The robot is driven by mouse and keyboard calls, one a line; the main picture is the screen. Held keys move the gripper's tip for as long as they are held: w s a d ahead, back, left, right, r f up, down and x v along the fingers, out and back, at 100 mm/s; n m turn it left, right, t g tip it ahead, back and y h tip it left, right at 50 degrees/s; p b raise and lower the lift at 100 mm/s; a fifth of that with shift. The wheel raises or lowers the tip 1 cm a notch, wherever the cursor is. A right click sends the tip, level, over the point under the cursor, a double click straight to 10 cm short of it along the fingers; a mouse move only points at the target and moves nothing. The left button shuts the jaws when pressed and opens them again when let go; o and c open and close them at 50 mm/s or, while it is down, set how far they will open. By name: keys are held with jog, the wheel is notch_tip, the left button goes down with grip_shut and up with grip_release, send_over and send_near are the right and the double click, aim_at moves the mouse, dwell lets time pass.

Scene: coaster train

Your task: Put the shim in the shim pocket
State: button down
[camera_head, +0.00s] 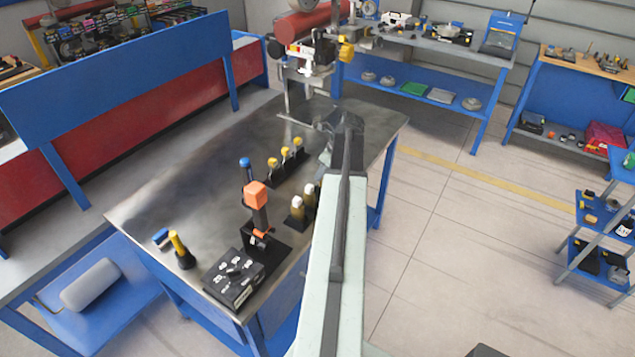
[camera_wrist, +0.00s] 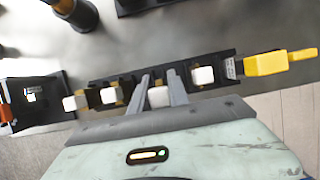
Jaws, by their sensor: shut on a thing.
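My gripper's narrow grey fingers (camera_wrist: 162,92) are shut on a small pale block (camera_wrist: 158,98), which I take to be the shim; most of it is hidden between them. In the head view my gripper (camera_head: 325,122) is small and unclear, over the far right part of the metal-topped table (camera_head: 190,205). In the wrist view the fingers are over a row of black holders (camera_wrist: 228,70). Pale-topped pieces stand there on both sides, one at right (camera_wrist: 203,75) and one at left (camera_wrist: 108,95). I cannot pick out the shim pocket with certainty.
A black stand with an orange-topped tool (camera_head: 257,195) and a black numbered box (camera_head: 233,278) are at the table's near end. Yellow-capped pieces (camera_head: 285,152) stand in a holder left of my arm. A yellow object (camera_wrist: 280,62) is right of the row. The table's left-middle is clear.

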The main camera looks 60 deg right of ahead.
jog(key=shift+w+a, duration=0.15)
jog(key=shift+w, duration=0.05)
jog(key=b+x, duration=0.3)
jog(key=shift+a+f, duration=0.3)
jog(key=shift+f, duration=0.05)
jog(key=shift+s+f+b, duration=0.1)
jog(key=shift+f+b, duration=0.2)
jog(key=shift+b, duration=0.25)
jog(key=shift+r, duration=0.25)
jog(key=shift+f, duration=0.25)
jog(key=c, duration=1.3)
grip_release()
jog(key=shift+r, duration=0.1)
jog(key=shift+o, duration=0.2)
